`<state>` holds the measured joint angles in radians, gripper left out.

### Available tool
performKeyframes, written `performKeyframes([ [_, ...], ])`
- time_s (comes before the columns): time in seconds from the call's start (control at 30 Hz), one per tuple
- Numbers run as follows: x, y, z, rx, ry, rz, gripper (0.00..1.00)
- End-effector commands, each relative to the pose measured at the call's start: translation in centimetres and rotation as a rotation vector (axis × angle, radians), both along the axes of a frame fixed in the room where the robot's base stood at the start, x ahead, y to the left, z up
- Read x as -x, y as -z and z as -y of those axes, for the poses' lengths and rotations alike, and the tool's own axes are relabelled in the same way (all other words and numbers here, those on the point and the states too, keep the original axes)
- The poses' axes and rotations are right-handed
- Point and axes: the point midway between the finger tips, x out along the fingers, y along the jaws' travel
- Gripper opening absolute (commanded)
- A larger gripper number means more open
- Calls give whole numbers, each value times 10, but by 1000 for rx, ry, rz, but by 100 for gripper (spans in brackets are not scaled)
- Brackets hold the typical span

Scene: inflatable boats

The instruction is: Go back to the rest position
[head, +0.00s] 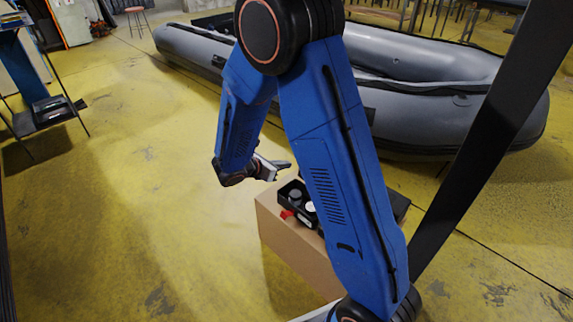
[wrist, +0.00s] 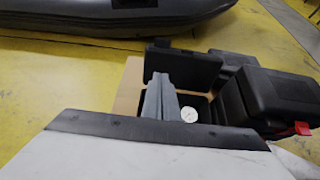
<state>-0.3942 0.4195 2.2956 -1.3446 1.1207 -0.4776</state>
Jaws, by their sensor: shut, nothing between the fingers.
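My gripper (head: 283,165) is at the end of my blue arm, above the left end of a cardboard box. Its fingers also show in the wrist view (wrist: 160,85), grey and together, with nothing between them. In the head view the gripper is in the air, apart from the things on the box.
The cardboard box (head: 286,248) carries an open black case (head: 291,190) with a white round thing (wrist: 188,115) inside. A grey inflatable boat (head: 440,105) lies behind. A shelf (head: 42,118) stands left. Yellow floor between is clear.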

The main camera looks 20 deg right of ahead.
Motion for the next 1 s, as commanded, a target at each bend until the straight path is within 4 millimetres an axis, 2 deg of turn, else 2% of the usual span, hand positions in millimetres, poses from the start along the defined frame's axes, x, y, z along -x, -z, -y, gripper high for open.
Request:
performKeyframes([
  [0.37,0,0,0,0,1,0,0],
  [0.53,7,-10,6,-26,39,26,0],
  [0.67,24,-28,18,-80,119,73,0],
  [1.0,81,-75,45,-261,372,227,0],
])
